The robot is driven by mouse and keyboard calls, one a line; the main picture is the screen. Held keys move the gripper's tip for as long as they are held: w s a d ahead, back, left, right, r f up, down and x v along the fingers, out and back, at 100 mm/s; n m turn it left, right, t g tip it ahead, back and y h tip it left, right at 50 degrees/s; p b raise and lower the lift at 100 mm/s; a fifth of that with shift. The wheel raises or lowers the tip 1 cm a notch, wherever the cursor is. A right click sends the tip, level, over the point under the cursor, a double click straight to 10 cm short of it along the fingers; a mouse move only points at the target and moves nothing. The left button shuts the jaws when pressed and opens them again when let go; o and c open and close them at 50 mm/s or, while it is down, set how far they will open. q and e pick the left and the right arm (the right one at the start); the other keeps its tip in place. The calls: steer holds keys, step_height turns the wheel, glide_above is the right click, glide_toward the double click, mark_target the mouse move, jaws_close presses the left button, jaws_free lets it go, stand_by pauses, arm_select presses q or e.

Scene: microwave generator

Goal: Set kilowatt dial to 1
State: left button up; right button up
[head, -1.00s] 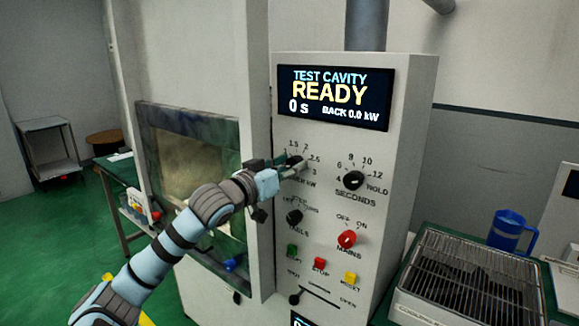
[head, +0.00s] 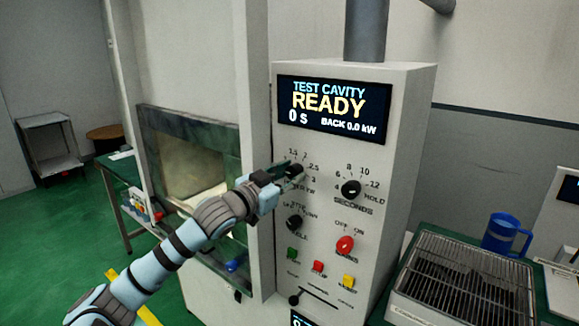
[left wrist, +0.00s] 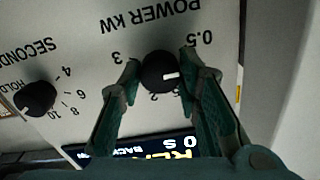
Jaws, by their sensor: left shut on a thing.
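The kilowatt dial, a round black knob marked POWER KW, shows in the left wrist view (left wrist: 160,72), upside down, and in the head view (head: 295,170), partly hidden by my gripper. My left gripper (head: 284,174) is shut on the knob, with one finger on each side of it in the left wrist view (left wrist: 158,84). The knob's white mark points right in that view, toward the right finger, a little past the 0.5 label. The 3 is at the left and a 2 is below. The finger hides the numeral beside the mark. My right gripper is out of view.
The seconds dial (head: 351,189) is right of the power dial. Below are another black knob (head: 294,222), the red mains knob (head: 345,245) and coloured buttons. The display (head: 333,109) reads READY, 0 s. A wire rack (head: 465,280) and blue jug (head: 507,232) stand at right.

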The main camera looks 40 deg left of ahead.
arm_select(q)
steer(key=m+p, duration=0.2)
steer(key=m, duration=0.1)
steer(key=shift+r+p, duration=0.2)
steer(key=shift+p, duration=0.15)
steer(key=shift+f+m+p, duration=0.1)
steer(key=shift+m+p, duration=0.45)
steer(key=shift+m, duration=0.15)
steer(key=o, duration=1.1)
steer(key=shift+f, duration=0.1)
steer(key=shift+o, duration=0.2)
step_height(320, 180, up, 10)
steer(key=shift+r, duration=0.1)
